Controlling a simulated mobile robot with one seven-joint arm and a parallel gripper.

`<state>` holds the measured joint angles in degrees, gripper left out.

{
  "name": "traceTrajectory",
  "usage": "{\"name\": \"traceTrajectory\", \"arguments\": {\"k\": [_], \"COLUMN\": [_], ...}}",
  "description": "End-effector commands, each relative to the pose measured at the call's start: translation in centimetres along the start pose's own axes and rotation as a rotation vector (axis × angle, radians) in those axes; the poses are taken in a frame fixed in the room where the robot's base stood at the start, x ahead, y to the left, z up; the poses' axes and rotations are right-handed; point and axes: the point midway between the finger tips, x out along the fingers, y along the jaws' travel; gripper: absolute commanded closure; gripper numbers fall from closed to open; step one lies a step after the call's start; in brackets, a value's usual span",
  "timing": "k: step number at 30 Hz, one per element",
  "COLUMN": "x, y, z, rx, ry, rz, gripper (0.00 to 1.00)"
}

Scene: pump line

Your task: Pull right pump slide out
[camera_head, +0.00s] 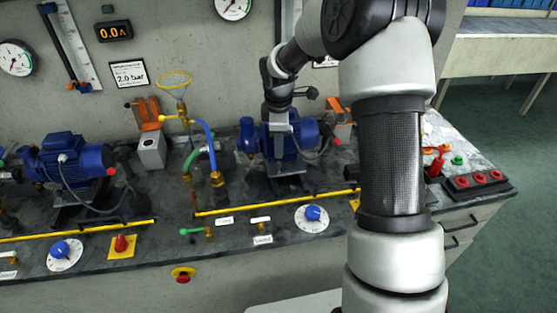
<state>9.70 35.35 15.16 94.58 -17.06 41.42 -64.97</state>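The right pump (307,133) is a blue motor unit with a red end, standing on the dark bench top. A grey metal base (289,182) shows below it; I cannot tell which part is the slide. My gripper (279,125) points down right at the right pump and overlaps its middle in the picture. Its fingertips are small and blend with the pump's parts, so I cannot tell whether it touches the pump or is open or shut. My arm hides the bench to the right of the pump.
The left pump (70,160) stands at the left. A blue and green pipe assembly (208,150) rises left of the right pump. A yellow rail (270,203) and a dial with a blue knob (312,216) lie in front. A red-button box (477,184) sits at the right end.

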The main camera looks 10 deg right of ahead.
Motion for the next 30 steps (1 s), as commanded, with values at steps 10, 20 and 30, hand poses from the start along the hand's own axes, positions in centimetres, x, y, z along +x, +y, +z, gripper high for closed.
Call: {"name": "traceTrajectory", "arguments": {"k": [10,20,30], "x": [6.9,8.8,8.8], "y": [0.0,0.1,0.1], "z": [0.0,0.0,0.0], "rx": [0.000,0.001,0.001], "ry": [0.000,0.000,0.000], "rz": [-0.001,0.002,0.001], "gripper": [0.61,0.61,0.87]}}
